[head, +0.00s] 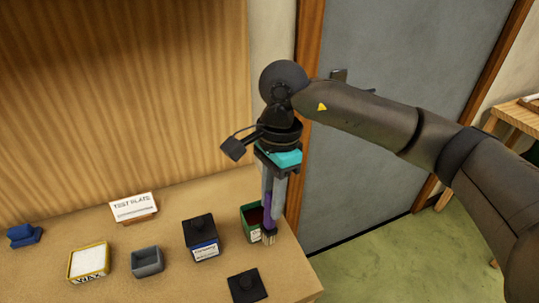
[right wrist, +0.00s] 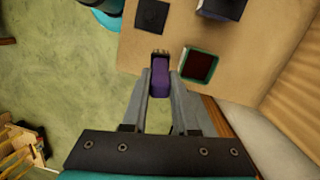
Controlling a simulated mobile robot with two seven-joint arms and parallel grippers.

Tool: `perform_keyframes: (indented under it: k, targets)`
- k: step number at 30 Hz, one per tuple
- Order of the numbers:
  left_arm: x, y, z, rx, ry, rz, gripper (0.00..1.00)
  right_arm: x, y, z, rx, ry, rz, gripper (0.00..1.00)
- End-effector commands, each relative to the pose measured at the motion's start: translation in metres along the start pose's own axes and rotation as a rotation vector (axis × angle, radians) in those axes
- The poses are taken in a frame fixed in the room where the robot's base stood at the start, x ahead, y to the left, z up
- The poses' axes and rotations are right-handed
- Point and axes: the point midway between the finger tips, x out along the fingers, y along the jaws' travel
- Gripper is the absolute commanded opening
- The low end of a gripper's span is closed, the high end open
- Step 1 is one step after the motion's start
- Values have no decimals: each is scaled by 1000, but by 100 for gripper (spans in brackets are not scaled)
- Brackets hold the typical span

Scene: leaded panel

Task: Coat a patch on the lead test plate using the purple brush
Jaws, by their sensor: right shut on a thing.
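My right gripper (head: 270,200) is shut on the purple brush (head: 267,212) and holds it upright with the pale bristles down. In the right wrist view the brush (right wrist: 160,80) sits between the fingertips (right wrist: 161,85). The bristles are beside the green-rimmed tin (head: 250,222), which holds something dark red; the tin also shows in the wrist view (right wrist: 198,67). I cannot tell whether they touch. A white card reading TEST PLATE (head: 134,206) stands on a wooden holder at the back of the table. I cannot make out a lead plate for certain. My left gripper is not in view.
A blue-labelled tin with a black lid (head: 202,240) stands left of the green tin. A black square lid-like piece (head: 247,286) lies in front. Further left are a grey open box (head: 147,262), a yellow wax tin (head: 88,264) and a blue block (head: 24,235).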

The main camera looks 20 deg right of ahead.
Motion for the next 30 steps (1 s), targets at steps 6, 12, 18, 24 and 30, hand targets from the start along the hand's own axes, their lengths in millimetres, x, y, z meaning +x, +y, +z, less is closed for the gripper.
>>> perform_keyframes:
  k: [6,12,18,24,30]
  targets:
    - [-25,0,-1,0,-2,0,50,-17,-10,0,493,-94,-51,0]
    - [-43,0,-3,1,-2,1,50,-27,-18,-1,910,-179,-118,0]
    - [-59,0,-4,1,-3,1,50,-38,-25,-4,1284,-260,-199,0]
    - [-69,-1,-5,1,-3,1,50,-44,-31,-7,1554,-316,-270,0]
    - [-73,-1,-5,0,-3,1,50,-45,-33,-9,1673,-340,-304,0]
